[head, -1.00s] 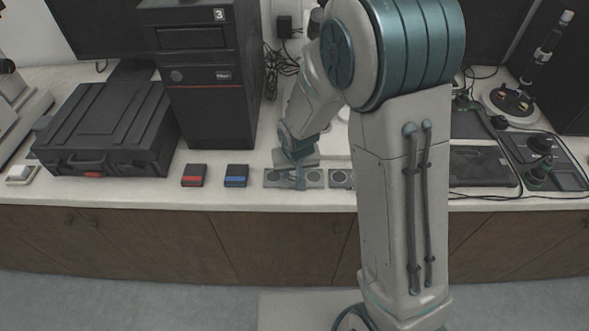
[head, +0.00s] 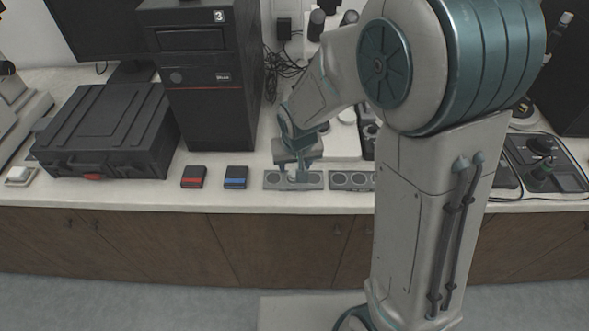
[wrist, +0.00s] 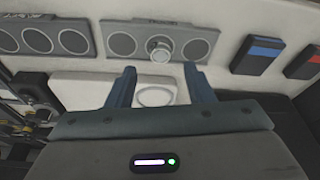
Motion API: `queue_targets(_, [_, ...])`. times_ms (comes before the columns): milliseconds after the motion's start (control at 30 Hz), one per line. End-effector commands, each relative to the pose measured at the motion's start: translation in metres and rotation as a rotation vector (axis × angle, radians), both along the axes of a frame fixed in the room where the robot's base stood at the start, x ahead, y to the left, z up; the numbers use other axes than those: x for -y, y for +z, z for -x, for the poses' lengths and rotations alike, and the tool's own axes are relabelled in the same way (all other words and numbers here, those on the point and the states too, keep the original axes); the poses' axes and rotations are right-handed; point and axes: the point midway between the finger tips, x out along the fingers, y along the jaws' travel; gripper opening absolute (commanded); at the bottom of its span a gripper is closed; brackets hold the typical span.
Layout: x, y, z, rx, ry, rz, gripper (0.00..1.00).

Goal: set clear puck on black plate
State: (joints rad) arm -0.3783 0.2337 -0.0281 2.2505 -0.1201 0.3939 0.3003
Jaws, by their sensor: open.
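A small pale, clear-looking puck (wrist: 160,54) stands at the middle ring of a grey plate with round rings (wrist: 198,45) in the wrist view. Its top overlaps that ring, and its exact seating is hard to tell. The same plate (head: 271,180) lies near the counter's front edge in the head view, right of the blue-marked box. My gripper (wrist: 160,74) is open and empty, its two blue fingers apart with the puck beyond the tips. In the head view my gripper (head: 297,173) is just above and behind this plate. Neither ringed plate looks clearly black.
A second ringed plate (head: 352,181) lies right beside the first. Blue-marked (head: 236,177) and red-marked (head: 193,177) boxes lie left. A black tower (head: 210,100) and black case (head: 105,130) stand behind. A white base with a ring (wrist: 155,94) lies under my fingers in the wrist view.

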Motion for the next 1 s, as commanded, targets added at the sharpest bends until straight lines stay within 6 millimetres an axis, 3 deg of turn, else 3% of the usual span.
queue_targets(300, [0.002, 0.049, 0.012, 0.005, -0.001, -0.002, 0.47])
queue_targets(667, [0.005, 0.065, 0.019, 0.001, -0.002, 0.0, 0.47])
queue_targets(833, [0.033, 0.085, 0.036, 0.006, -0.032, -0.001, 0.47])
queue_targets(1000, [0.081, 0.113, 0.079, 0.005, -0.083, 0.002, 0.47])
